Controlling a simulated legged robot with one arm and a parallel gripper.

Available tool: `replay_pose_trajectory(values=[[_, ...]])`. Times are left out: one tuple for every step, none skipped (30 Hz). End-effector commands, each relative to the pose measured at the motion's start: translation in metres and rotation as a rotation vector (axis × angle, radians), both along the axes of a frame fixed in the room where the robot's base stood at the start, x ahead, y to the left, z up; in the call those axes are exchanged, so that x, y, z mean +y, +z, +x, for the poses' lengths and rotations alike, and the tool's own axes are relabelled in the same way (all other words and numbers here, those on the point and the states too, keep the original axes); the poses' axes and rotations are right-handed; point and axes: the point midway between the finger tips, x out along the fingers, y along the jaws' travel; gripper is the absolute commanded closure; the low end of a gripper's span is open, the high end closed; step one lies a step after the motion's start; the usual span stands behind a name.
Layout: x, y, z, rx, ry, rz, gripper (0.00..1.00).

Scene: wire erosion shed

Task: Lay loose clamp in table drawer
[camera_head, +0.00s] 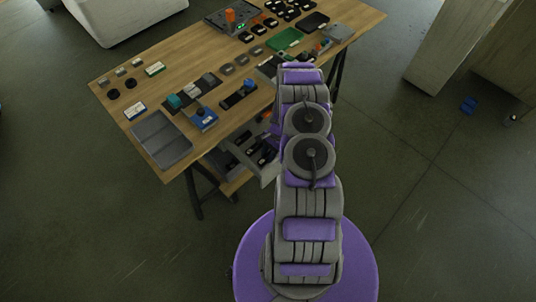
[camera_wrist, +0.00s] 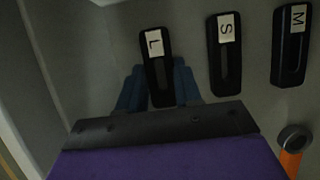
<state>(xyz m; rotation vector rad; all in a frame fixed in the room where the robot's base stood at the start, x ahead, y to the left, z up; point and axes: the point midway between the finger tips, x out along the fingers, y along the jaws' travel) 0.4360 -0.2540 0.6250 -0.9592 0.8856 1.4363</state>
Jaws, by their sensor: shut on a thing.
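In the wrist view, a black clamp with a white L label (camera_wrist: 157,62) stands between the blue fingers of my gripper (camera_wrist: 158,88), which is shut on it. Under it is the grey floor of the table drawer (camera_wrist: 186,30); I cannot tell whether the clamp touches it. To its right lie a black clamp labelled S (camera_wrist: 225,60) and one labelled M (camera_wrist: 291,50), both apart from my gripper. In the head view, the open drawer (camera_head: 268,174) sticks out under the table with several dark things inside. My arm hides my gripper there.
An orange-handled thing with a grey ring (camera_wrist: 293,145) lies at lower right in the wrist view. The wooden table (camera_head: 103,91) holds several small parts, grey pads and a green board (camera_head: 285,38). Grey drawer wall (camera_wrist: 75,60) rises left of my gripper.

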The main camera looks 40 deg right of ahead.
Motion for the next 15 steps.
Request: replay_pose_trajectory(values=[[0.0002, 0.0004, 0.0, 0.0, 0.0, 0.0, 1.0], [0.0004, 0.0002, -0.0001, 0.0, 0.0, 0.0, 1.0], [0.0007, -0.0006, -0.0001, 0.001, 0.0, 0.0, 1.0], [0.0008, -0.0014, -0.0001, 0.001, 0.0, 0.0, 1.0], [0.0008, -0.0011, -0.0001, 0.001, 0.0, 0.0, 0.63], [0.001, -0.001, -0.0002, 0.001, 0.0, 0.0, 0.6], [0.0011, -0.0009, -0.0002, 0.001, 0.0, 0.0, 0.57], [0.0012, -0.0009, -0.0002, 0.001, 0.0, 0.0, 0.54], [0.0013, -0.001, -0.0002, 0.001, 0.0, 0.0, 0.5], [0.0013, -0.0009, -0.0003, 0.001, 0.0, 0.0, 0.47], [0.0013, -0.0009, -0.0003, 0.001, 0.0, 0.0, 0.44], [0.0014, -0.0009, -0.0003, 0.001, 0.0, 0.0, 0.41], [0.0014, -0.001, -0.0003, 0.002, 0.001, 0.0, 0.41], [0.0013, -0.0011, -0.0003, 0.001, 0.0, 0.0, 0.41], [0.0013, -0.0011, -0.0003, 0.001, 0.0, 0.0, 0.41]])
